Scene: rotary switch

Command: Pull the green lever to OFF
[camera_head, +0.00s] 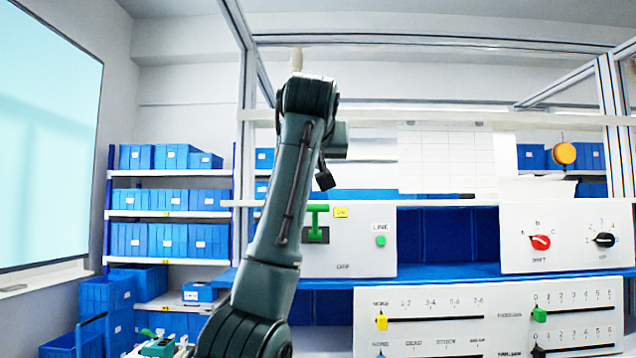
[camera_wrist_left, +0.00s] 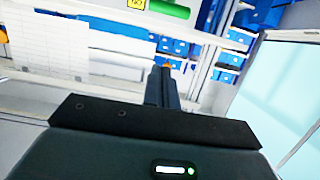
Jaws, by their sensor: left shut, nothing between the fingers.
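The green lever (camera_head: 318,222) is on a white switch box (camera_head: 350,257) in the head view, just right of my left arm. Its crossbar is at the top, beside the yellow ON label (camera_head: 341,212); the OFF lettering is at the box's lower edge. My arm covers part of the box's left side. In the left wrist view the green crossbar (camera_wrist_left: 168,9) shows at the top edge, apart from my left gripper (camera_wrist_left: 164,72). The gripper's fingers are together and empty. I cannot make out the fingers in the head view. My right gripper does not show.
Right of the lever is a green button (camera_head: 381,241). A panel with a red knob (camera_head: 540,242) and a black knob (camera_head: 604,240) stands farther right. A slider panel (camera_head: 440,335) is below. Blue bins (camera_head: 165,240) fill shelves at the left.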

